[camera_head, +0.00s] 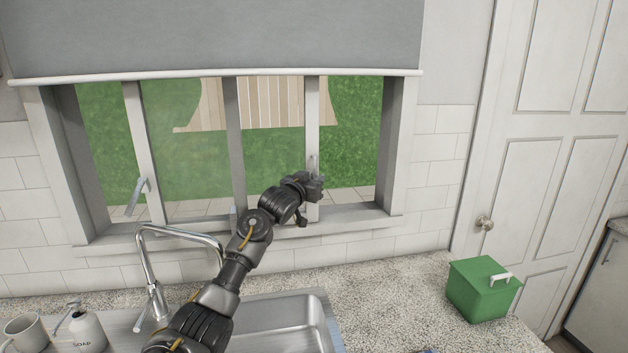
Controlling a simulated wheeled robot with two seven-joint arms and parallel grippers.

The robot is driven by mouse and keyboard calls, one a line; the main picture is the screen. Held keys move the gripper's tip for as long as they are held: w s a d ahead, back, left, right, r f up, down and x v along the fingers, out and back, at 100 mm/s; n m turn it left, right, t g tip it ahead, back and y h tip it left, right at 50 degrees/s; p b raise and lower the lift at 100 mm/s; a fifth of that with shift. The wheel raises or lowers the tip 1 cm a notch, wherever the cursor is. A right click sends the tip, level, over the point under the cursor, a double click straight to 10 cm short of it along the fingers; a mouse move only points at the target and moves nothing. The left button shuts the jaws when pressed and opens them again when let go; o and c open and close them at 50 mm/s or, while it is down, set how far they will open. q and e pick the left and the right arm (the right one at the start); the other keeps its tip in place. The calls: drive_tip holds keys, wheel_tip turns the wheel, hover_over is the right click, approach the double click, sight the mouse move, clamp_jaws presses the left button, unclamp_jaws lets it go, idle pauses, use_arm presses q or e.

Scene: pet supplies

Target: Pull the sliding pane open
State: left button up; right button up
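The window behind the sink has upright pale frame bars. The sliding pane's right-hand bar (312,115) stands right of the window's middle, with a small upright handle (313,164) on it. A gap shows between this bar and the right window jamb. My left gripper (314,190) is at this bar, just below the visible part of the handle. Its dark fingers overlap the bar, and I cannot tell whether they are closed on the handle. Another bar (143,140) on the left carries a grey handle (134,196). My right gripper is not in view.
A chrome faucet (148,262) and steel sink (300,318) lie below my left arm. A soap bottle (86,330) and mug (24,334) stand at lower left. A green box (482,290) sits on the speckled counter (385,290) at right. A grey blind (215,35) hangs above.

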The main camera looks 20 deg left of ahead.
use_arm(q)
drive_tip(key=shift+a, duration=0.1)
drive_tip(key=s+a+b, duration=0.1)
drive_tip(key=s+b, duration=0.2)
drive_tip(key=s, duration=0.7)
drive_tip(key=shift+s+a, duration=0.15)
drive_tip(key=shift+s, duration=0.25)
